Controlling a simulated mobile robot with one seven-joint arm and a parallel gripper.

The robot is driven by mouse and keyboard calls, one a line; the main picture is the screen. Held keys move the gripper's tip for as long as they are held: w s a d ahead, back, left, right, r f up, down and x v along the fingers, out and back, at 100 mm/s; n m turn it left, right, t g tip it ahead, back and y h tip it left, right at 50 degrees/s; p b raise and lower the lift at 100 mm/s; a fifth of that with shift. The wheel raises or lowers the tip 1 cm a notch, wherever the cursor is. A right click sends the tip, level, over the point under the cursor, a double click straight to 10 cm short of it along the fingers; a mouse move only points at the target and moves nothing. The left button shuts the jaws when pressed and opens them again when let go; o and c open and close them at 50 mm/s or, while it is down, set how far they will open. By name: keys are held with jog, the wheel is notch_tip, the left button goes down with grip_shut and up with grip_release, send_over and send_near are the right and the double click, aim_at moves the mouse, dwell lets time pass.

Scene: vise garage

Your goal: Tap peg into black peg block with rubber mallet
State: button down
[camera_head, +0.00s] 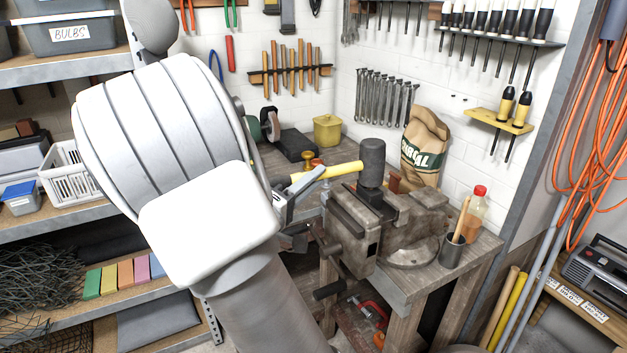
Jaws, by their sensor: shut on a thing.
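The rubber mallet has a dark grey cylindrical head (371,160) and a yellow handle (343,170). My gripper (316,178) is shut on the handle, and my arm hides part of the gripper. The mallet head is upright over the jaws of the grey vise (352,222) on the bench. A dark block (374,194), which looks like the peg block, shows at the jaws just below the head. A small brown piece (395,182) shows right of the head; I cannot tell if it is the peg. Whether the head touches anything is unclear.
A dark box (297,144) and a yellow tin (327,130) stand at the back of the bench. A charcoal sack (424,146) leans on the wall. A grey cup (453,250) and a red-capped bottle (474,214) stand right of the vise.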

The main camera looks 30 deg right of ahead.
jog(key=shift+f+b, duration=0.35)
jog(key=shift+f, duration=0.5)
notch_tip(320, 180, up, 5)
jog(key=p, duration=0.3)
